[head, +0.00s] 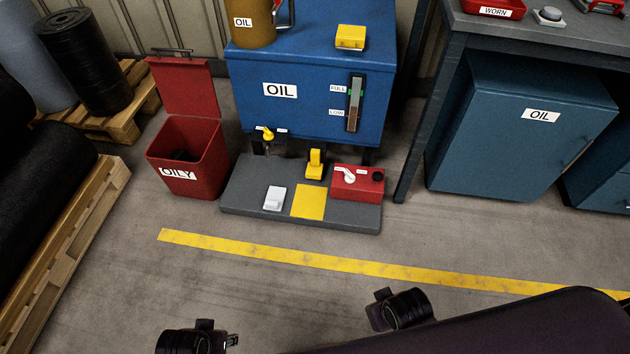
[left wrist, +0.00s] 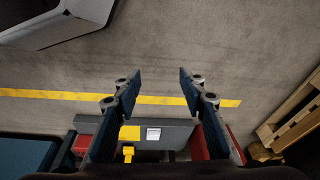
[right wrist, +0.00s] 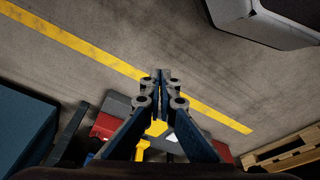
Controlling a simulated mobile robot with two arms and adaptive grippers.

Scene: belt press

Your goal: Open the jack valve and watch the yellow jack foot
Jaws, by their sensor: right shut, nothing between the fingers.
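The jack valve is a red box (head: 357,184) with a white lever (head: 346,175) and a dark round knob, at the right end of the grey base plate (head: 245,205). The yellow jack foot (head: 315,163) stands upright behind a flat yellow square (head: 309,202). The foot also shows in the left wrist view (left wrist: 128,152) and the right wrist view (right wrist: 142,150). My left gripper (left wrist: 158,84) is open and empty. My right gripper (right wrist: 161,78) is shut and empty. Both appear well apart from the valve. The head view does not show their fingertips clearly.
A white pedal-like block (head: 274,198) sits left of the yellow square. The blue oil tank (head: 310,105) stands behind, with a small yellow tap (head: 264,134). A red OILY bin (head: 186,155) is left, a workbench (head: 430,100) right. The floor before the yellow line (head: 370,269) is clear.

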